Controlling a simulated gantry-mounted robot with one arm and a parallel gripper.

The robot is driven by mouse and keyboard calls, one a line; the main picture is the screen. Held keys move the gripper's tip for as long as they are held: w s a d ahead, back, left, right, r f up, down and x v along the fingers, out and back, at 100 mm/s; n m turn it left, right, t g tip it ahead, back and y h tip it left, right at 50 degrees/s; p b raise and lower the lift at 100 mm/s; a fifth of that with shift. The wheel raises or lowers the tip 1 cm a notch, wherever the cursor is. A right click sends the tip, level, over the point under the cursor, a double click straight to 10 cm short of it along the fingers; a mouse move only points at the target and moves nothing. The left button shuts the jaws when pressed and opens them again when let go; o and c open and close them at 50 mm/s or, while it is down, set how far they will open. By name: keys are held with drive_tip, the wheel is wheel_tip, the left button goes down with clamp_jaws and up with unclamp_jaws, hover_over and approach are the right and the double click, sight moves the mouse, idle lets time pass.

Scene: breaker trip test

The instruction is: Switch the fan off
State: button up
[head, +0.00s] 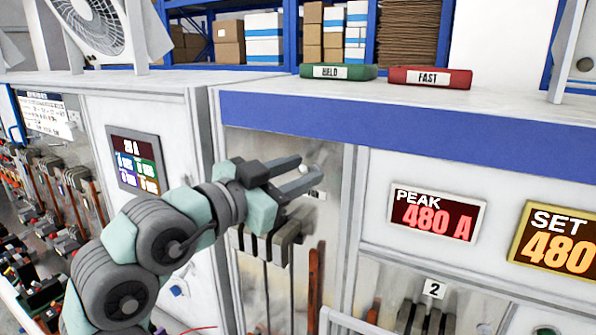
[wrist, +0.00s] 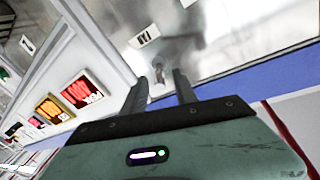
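A white fan (head: 97,24) stands on top of the left cabinet in the head view, cut by the top edge. Its switch cannot be made out with certainty. My gripper (head: 312,170) is open in front of the grey panel of the middle cabinet. A small pale round thing (head: 303,169) shows between its fingers; I cannot tell whether they touch it. In the wrist view my gripper (wrist: 162,82) has its two fingers apart, with a small dark part (wrist: 158,70) and a blurred grey shape beyond them on the panel.
A red "PEAK 480 A" display (head: 437,214) and a yellow-framed "SET 480" display (head: 558,240) are to the right. Green "HELD" (head: 338,72) and red "FAST" (head: 430,77) blocks lie on the cabinet top.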

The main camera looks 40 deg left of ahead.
drive_tip(key=shift+c, duration=0.3)
clamp_jaws()
wheel_tip(320, 180, down, 4)
drive_tip(key=m+t+h+b, duration=0.1)
drive_tip(key=t+b, duration=0.3)
drive_tip(key=b, duration=0.8)
drive_tip(key=m+t+h+b, duration=0.1)
drive_tip(key=t+b, duration=0.3)
drive_tip(key=b, duration=0.8)
drive_tip(key=shift+w+a+m, duration=0.1)
drive_tip(key=shift+m, duration=0.5)
drive_tip(key=shift+r+b, duration=0.1)
drive_tip(key=shift+b, duration=0.35)
